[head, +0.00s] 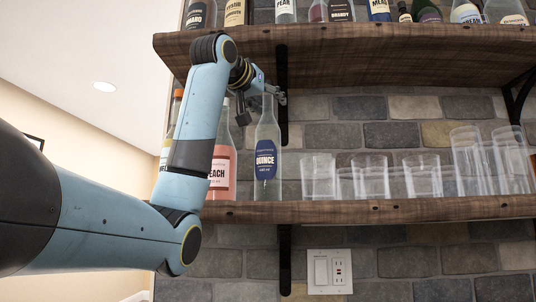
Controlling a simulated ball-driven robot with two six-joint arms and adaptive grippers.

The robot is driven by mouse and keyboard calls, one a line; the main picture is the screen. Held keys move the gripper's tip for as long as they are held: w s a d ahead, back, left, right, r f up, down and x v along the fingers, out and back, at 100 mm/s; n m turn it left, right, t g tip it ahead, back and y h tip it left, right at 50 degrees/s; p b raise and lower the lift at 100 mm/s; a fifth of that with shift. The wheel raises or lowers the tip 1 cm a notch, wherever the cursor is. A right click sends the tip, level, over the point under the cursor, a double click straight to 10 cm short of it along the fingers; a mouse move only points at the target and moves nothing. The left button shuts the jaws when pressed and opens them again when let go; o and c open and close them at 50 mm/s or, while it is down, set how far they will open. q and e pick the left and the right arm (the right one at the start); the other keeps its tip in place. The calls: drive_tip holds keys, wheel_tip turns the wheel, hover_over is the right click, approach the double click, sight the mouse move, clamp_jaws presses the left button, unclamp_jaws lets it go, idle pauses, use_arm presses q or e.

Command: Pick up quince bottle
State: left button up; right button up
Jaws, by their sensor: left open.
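The quince bottle (267,150) stands upright on the lower wooden shelf in the head view. It is clear glass with a dark blue label reading QUINCE. My left arm comes in from the left and bends down from the upper shelf's height. My left gripper (277,95) is open near the top of the quince bottle's neck, just under the upper shelf. Part of the gripper is hidden by the wrist, and I cannot tell whether it touches the neck. My right gripper is not in view.
A pink peach bottle (222,165) stands close to the left, partly behind my arm. Several clear glasses (318,177) stand to the right on the lower shelf (380,209). The upper shelf (400,55) holds several bottles and hangs close above my gripper. A black bracket (282,100) is behind it.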

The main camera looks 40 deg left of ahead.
use_arm(q)
clamp_jaws()
idle(0.6)
